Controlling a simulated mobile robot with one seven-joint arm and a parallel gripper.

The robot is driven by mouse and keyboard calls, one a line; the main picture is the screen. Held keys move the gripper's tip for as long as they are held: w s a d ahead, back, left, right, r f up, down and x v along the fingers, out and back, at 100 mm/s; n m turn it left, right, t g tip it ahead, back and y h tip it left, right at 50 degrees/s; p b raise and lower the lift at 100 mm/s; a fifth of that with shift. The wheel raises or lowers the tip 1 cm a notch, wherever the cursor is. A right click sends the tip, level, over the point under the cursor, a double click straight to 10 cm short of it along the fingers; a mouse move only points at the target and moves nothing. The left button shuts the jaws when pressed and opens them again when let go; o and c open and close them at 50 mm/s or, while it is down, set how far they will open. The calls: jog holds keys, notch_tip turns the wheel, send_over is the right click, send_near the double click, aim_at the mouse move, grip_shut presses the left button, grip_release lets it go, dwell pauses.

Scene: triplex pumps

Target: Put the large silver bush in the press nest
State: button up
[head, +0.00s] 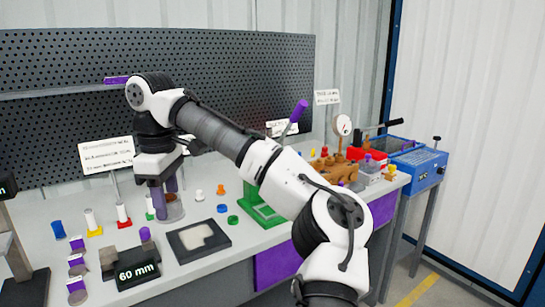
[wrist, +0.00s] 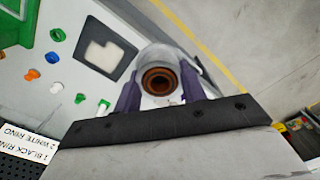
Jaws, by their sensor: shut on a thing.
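My gripper (head: 164,202) points down over the left part of the bench, its purple fingers closed on a large silver bush (head: 174,212). The wrist view shows the bush (wrist: 157,57) end-on between the fingers (wrist: 160,92), with a brown ringed bore. Whether the bush touches the bench I cannot tell. The green press (head: 262,208) with a purple lever handle (head: 298,111) stands to the right of my gripper, partly behind my arm. Its nest cannot be made out. A green corner, likely the press (wrist: 18,35), shows in the wrist view.
A black plate with a pale recess (head: 199,241) lies in front of the gripper. A "60 mm" block (head: 138,275) is at front left. Small coloured rings and pegs (head: 221,208) lie between gripper and press. A brown pump block (head: 331,168) and blue machine (head: 418,168) stand right.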

jog(key=shift+s, duration=0.15)
jog(key=w+d+f+m, duration=0.3)
jog(key=d+f+m, duration=0.2)
jog(key=f, duration=1)
jog(key=w+d+f+m, duration=0.4)
jog(key=d+f+m, duration=0.2)
jog(key=f, duration=0.9)
jog(key=w+d+f+m, duration=0.4)
jog(key=d+f, duration=0.5)
jog(key=f, duration=0.6)
jog(key=shift+d+f+m, duration=0.2)
jog(key=shift+d+m, duration=0.15)
jog(key=shift+m, duration=0.85)
jog(key=shift+s, duration=0.1)
